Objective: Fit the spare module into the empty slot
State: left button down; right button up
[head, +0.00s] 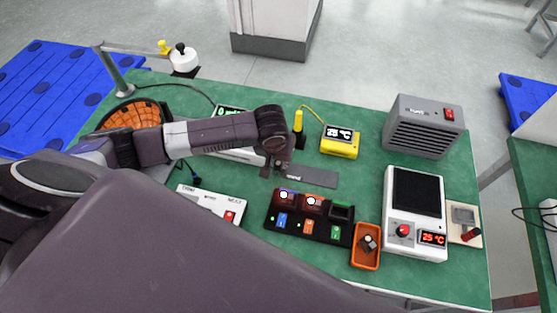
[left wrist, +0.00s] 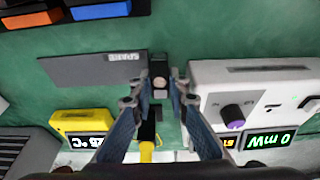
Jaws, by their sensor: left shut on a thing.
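The black rack (head: 308,228) stands mid-table with blue, orange and green labels. Its left and middle slots hold modules with pale round knobs (head: 283,195). Its right slot (head: 342,212) looks dark and empty. My left gripper (head: 275,170) is beyond the rack's left end, by the left end of the grey SPARE mat (head: 315,177). In the left wrist view my left gripper (left wrist: 160,98) is shut on a small dark module (left wrist: 159,76) with a pale round knob, beside the mat (left wrist: 90,69). The module is largely hidden in the head view. My right gripper is not in view.
An orange bin (head: 364,262) with a dark knobbed piece in it stands right of the rack. A white device (head: 415,245) with a red dial is farther right. A yellow meter (head: 340,147) and a yellow-handled tool (head: 298,121) stand behind the mat. A white box (head: 205,199) is left.

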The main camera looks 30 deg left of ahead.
pick_arm(q)
jog(key=c, duration=2.1)
grip_release()
jog(key=shift+f, duration=0.15)
